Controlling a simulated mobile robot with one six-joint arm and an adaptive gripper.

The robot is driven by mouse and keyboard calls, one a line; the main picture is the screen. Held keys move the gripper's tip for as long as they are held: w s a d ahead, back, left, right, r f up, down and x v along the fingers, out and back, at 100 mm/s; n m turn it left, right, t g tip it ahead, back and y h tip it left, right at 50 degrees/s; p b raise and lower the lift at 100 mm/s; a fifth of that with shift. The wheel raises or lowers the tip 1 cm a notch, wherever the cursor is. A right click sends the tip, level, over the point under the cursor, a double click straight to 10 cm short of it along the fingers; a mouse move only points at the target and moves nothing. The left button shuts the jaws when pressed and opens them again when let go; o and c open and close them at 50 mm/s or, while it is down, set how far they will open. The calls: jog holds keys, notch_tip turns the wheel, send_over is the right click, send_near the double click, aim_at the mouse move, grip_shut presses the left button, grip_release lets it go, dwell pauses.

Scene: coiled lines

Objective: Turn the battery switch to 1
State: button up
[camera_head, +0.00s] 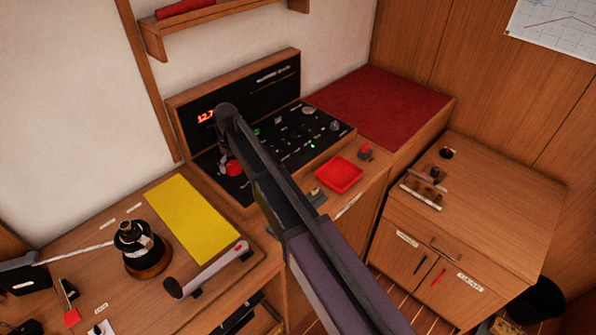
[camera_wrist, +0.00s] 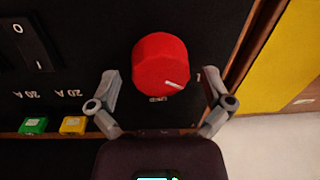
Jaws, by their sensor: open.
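The battery switch is a round red knob (camera_wrist: 161,60) on the black panel in the wrist view. Its white pointer line lies toward the right and slightly down in that view. A small label, too blurred to read, sits just below the knob, and a small mark shows to its right. My gripper (camera_wrist: 160,82) is open, with one finger to the left of the knob and one to the right, both apart from it. In the head view the red knob (camera_head: 234,169) shows at the panel's lower left, beside my arm, which hides part of the panel and most of my gripper.
A black rocker switch (camera_wrist: 34,47) and green (camera_wrist: 33,126) and yellow (camera_wrist: 73,125) fuses lie left of the knob in the wrist view. The head view shows a red tray (camera_head: 339,174), a yellow mat (camera_head: 193,217) and a dark lamp-like object (camera_head: 140,245).

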aim_at(236, 164)
jog(key=shift+m, duration=0.5)
jog(key=m, duration=0.5)
jog(key=shift+d, duration=0.1)
jog(key=m, duration=0.5)
jog(key=shift+d+m, duration=0.1)
jog(key=shift+m, duration=0.3)
jog(key=shift+r, duration=0.25)
notch_tip(236, 164, up, 14)
jog(key=p, duration=1.4)
jog(key=s+d+f+b, duration=0.2)
jog(key=d+f+b, duration=0.1)
jog(key=d, duration=0.7)
jog(key=s+d+f+b, duration=0.3)
jog(key=d+f+b, duration=0.1)
jog(key=d, duration=0.6)
jog(key=s+d+f+b, duration=0.2)
jog(key=d+f+b, duration=0.1)
jog(key=d, duration=0.8)
jog(key=shift+s+f+n+b, duration=0.3)
jog(key=shift+s+f+b, duration=0.1)
jog(key=shift+f, duration=0.2)
